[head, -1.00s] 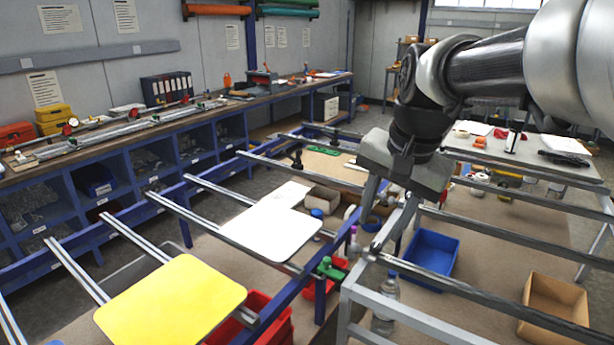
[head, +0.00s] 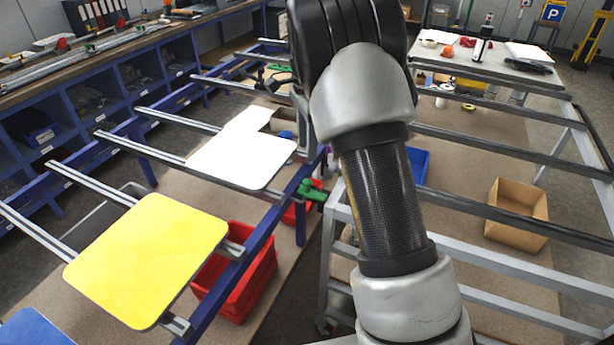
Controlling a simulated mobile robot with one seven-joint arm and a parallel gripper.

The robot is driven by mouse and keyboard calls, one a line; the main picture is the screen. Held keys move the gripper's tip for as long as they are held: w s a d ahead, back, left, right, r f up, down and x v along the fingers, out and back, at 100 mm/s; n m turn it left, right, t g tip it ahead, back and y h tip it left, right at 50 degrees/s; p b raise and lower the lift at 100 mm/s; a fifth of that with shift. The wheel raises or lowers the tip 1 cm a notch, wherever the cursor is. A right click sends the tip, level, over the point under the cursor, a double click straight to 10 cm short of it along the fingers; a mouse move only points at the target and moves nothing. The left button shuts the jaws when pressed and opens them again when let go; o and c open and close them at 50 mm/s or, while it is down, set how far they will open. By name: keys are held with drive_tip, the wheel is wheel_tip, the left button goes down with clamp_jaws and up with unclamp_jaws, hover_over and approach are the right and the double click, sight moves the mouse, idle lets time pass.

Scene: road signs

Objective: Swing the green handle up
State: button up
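A green handle (head: 312,190) is on a small clamp at the blue frame's rail, just right of the white sign panel (head: 245,160). It looks small, and its exact tilt is hard to tell. My arm rises through the middle of the head view, just right of the handle. Another green piece (head: 280,67) lies farther back by the rails.
A yellow sign panel (head: 150,258) lies on the left rails, with a red bin (head: 238,280) below. A cardboard box (head: 517,213) and a blue bin (head: 418,165) lie beyond the grey frame (head: 480,255) on the right. A workbench (head: 60,75) lines the left wall.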

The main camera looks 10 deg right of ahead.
sight(307, 181)
wheel_tip(307, 181, down, 12)
drive_tip(key=shift+r, duration=0.25)
clamp_jaws()
